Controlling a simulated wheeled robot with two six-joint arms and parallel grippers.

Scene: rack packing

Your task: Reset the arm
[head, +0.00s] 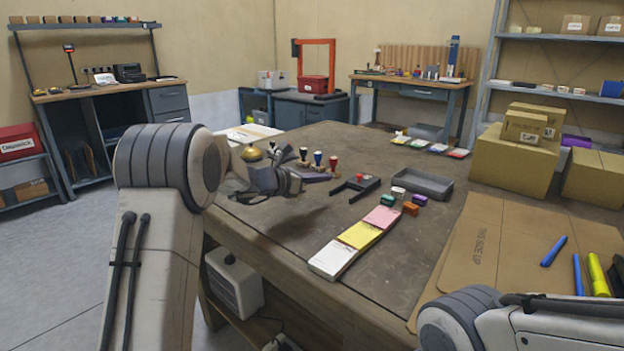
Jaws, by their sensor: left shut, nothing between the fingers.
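My left arm comes in from the left, and its gripper (292,183) hangs over the left edge of the workbench (290,232). It is shut and empty, and a shadow lies on the bench below it. My right arm shows only in part at the lower right; its gripper is out of view. Stamps with dark handles (333,163) stand just behind my left gripper. A gold bell-like dome (250,154) is partly hidden by my left wrist.
A black holder (356,188), a grey tray (428,184), small coloured blocks (410,208) and white, yellow and pink pads (360,235) lie on the bench. Cardboard boxes (510,160), flat cardboard (485,240) and markers (553,251) occupy the right. Bare bench lies around the pads.

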